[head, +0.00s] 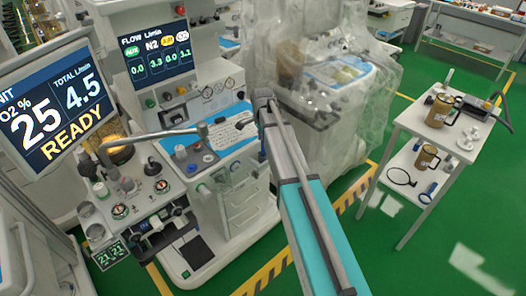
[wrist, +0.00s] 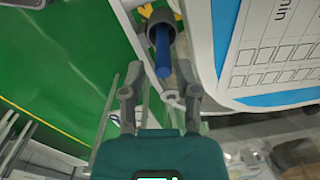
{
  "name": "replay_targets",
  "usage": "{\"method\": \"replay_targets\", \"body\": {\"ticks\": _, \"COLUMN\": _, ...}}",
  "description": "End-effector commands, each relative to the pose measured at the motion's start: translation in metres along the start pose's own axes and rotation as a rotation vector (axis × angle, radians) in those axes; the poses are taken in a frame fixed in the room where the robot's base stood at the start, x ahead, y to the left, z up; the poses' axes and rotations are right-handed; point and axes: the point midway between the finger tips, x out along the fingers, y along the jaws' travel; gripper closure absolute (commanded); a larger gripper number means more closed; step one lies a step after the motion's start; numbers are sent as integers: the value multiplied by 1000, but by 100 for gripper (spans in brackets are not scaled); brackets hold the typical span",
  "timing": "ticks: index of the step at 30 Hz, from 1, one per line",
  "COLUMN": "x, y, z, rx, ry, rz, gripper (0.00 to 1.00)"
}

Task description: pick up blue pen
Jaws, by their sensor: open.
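The blue pen (wrist: 163,52) shows in the wrist view as a short blue rod. Its upper end meets a dark grey rounded piece (wrist: 160,20); I cannot tell whether that is a holder or part of another object. My gripper (wrist: 159,82) is open, with one finger on each side of the picture's middle. The pen's lower end appears between and just beyond the fingertips, with no clear contact. In the head view my arm reaches up over the floor to the machine's worktop; the gripper and pen cannot be made out there.
A printed white sheet with a blue border (wrist: 275,60) lies right of the pen; the worktop sheet (head: 232,131) also shows in the head view. A grey bar (head: 150,135) crosses the machine's front. A white side table (head: 425,112) with mugs stands right.

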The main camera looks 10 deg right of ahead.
Motion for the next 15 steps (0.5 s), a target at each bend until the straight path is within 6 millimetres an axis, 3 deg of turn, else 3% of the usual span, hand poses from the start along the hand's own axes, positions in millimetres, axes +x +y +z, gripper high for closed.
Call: {"method": "replay_targets", "body": {"ticks": 15, "x": 32, "y": -3, "z": -5, "rx": 0, "ry": 0, "rz": 0, "gripper": 59}}
